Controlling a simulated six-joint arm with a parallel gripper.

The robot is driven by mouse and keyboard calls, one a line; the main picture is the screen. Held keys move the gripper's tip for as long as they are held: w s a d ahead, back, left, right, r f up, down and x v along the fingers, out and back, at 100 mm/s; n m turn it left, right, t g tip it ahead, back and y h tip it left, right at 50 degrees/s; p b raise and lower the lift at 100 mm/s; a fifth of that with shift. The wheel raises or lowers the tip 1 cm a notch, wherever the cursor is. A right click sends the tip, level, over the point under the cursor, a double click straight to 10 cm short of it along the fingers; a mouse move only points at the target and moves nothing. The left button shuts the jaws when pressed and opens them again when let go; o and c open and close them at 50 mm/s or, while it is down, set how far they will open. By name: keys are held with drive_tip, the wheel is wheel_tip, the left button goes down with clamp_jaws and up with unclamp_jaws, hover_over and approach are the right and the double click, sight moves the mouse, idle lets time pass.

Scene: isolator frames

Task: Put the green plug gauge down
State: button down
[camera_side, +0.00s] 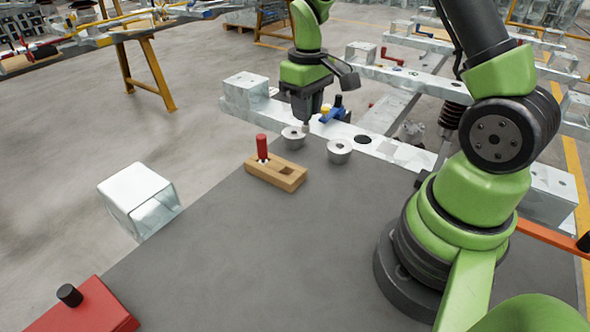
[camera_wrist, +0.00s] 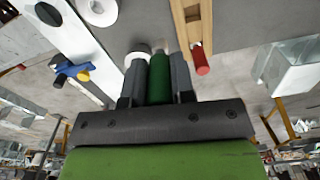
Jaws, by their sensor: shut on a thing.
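My gripper (camera_side: 306,122) is over the far part of the grey table, near the left grey ring (camera_side: 293,135). In the wrist view it is shut on the green plug gauge (camera_wrist: 158,78), which lies between the two fingers. The left ring shows partly behind the fingers (camera_wrist: 137,52); I cannot tell whether the gauge touches it. The green gauge is not clearly visible in the side view. A wooden block (camera_side: 267,178) sits in front of the gripper. A red plug gauge (camera_side: 262,147) stands upright at its left end, and a hole shows at its right end.
A second grey ring (camera_side: 340,147) stands right of the first. A metal rail (camera_side: 385,148) with a blue clamp (camera_side: 338,112) runs behind. A red box (camera_side: 95,312) is at front left, and a metal box (camera_side: 135,192) is off the left edge. The middle of the table (camera_side: 270,245) is clear.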

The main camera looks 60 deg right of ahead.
drive_tip(key=w+a+n, duration=0.1)
drive_tip(key=a+n, duration=0.3)
drive_tip(key=a, duration=0.1)
drive_tip(key=shift+w+f, duration=0.2)
drive_tip(key=shift+f, duration=4.65)
drive_tip(key=shift+f, duration=0.1)
drive_tip(key=c, duration=1)
unclamp_jaws()
drive_tip(key=shift+o, duration=0.2)
